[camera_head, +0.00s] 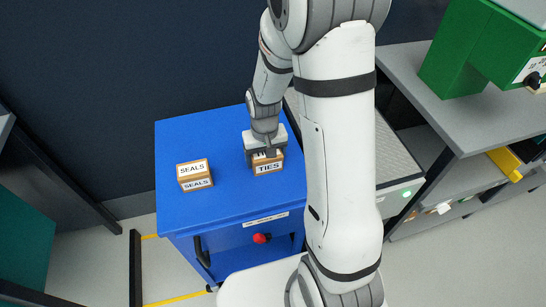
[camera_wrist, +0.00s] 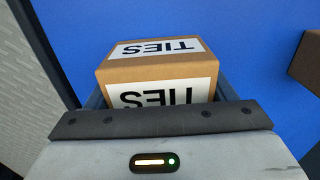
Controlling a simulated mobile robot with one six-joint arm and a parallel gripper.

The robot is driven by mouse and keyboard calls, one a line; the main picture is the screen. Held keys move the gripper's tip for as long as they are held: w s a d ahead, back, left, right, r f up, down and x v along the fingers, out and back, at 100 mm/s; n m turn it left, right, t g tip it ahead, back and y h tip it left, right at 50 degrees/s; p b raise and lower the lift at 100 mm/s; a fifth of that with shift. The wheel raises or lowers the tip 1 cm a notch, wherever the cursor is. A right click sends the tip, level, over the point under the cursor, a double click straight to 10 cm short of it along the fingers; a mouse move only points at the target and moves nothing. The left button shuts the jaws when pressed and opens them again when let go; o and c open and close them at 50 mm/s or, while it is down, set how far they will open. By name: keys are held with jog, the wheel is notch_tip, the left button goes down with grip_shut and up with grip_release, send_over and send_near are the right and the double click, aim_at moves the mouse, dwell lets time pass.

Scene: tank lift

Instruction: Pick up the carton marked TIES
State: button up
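The carton marked TIES (camera_head: 268,168) is a small brown box with white labels on its top and front. It stands upright on the blue cabinet top (camera_head: 226,210), right of the SEALS carton. In the wrist view the TIES carton (camera_wrist: 155,72) lies straight ahead, its lower front hidden by my gripper body. My gripper (camera_head: 266,158) is down at the carton and covers part of its top. In the wrist view the dark fingers of my gripper (camera_wrist: 160,95) stand at the carton's left and right sides, very close to it. I cannot tell whether they press on it.
The carton marked SEALS (camera_head: 195,175) stands to the left on the same top, with clear blue surface between. A red knob (camera_head: 262,238) is on the cabinet's front. A grey bench (camera_head: 470,115) with a green machine (camera_head: 475,45) stands at right.

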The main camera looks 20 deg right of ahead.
jog(key=c, duration=0.5)
jog(key=shift+o, duration=0.2)
jog(key=shift+r, duration=0.1)
